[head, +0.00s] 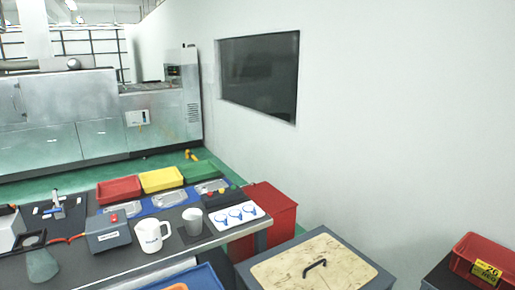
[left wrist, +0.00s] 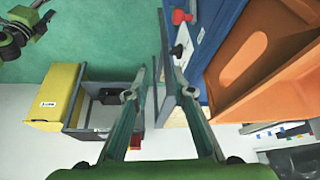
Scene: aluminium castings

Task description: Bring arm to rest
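My left gripper (left wrist: 156,85) shows in the left wrist view. Its two fingers stand apart with a clear gap between them, and I see nothing held in the gap. A blue panel and an orange tray (left wrist: 245,62) lie to its right, and a grey bin (left wrist: 70,127) and a yellow bin (left wrist: 50,97) to its left. I cannot tell whether the fingers touch any of these. Neither arm nor gripper is visible in the head view. My right gripper shows in no view.
In the head view, a dark workbench (head: 107,258) carries a grey box (head: 108,232), a white jug (head: 151,233), a grey cup (head: 193,221) and colored bins. A grey cabinet (head: 372,272) with a wooden top stands right of it. A red bin (head: 484,258) is at far right.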

